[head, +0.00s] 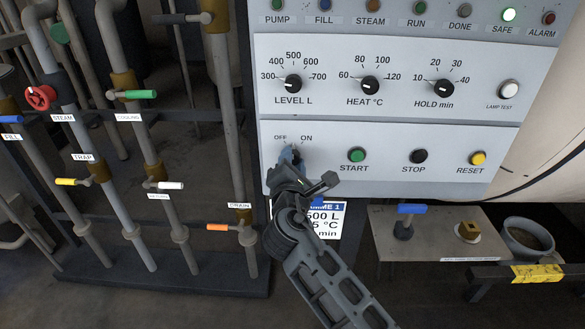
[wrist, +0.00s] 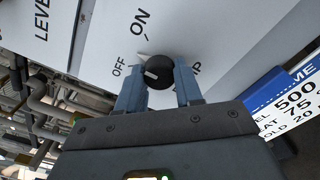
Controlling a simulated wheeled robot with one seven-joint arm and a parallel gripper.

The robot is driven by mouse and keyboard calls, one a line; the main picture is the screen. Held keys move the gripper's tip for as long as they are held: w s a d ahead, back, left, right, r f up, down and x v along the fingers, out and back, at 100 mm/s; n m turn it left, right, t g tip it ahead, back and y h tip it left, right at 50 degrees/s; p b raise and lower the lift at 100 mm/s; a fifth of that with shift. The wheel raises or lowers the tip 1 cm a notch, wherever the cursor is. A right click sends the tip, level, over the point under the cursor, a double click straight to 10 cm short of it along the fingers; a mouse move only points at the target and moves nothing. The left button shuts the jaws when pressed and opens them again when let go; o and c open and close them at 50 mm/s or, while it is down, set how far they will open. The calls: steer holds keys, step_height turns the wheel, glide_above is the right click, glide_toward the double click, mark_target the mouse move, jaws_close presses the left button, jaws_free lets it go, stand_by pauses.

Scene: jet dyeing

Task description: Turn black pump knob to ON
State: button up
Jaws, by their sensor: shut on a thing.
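The black pump knob (wrist: 158,70) sits on the light grey panel, between the two blue fingertips of my gripper (wrist: 160,84). The gripper is shut on it, one finger on each side. The knob's white mark points to the left in the wrist view, roughly toward the OFF label (wrist: 119,68). The ON label (wrist: 140,22) is farther up. In the head view my gripper (head: 292,157) covers most of the knob, below the OFF and ON labels. The PUMP lamp (head: 278,5) looks dark.
START (head: 358,155), STOP (head: 419,156) and RESET (head: 478,158) buttons stand right of my gripper. The LEVEL dial (head: 293,83) is above. Pipes with coloured valve handles stand at left. A batch card (head: 325,217) hangs below the panel, partly behind my arm. SAFE (head: 508,14) is lit.

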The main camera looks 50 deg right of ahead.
steer(key=m+b, duration=0.2)
steer(key=m, duration=0.2)
steer(key=shift+f+b, duration=0.15)
steer(key=shift+b, duration=0.25)
steer(key=shift+m+b, duration=0.8)
steer(key=shift+m, duration=0.7)
steer(key=o, duration=1)
steer(key=shift+o, duration=0.2)
steer(key=v, duration=0.7)
steer(key=shift+s+a+b, duration=0.25)
steer(key=shift+a+b, duration=0.1)
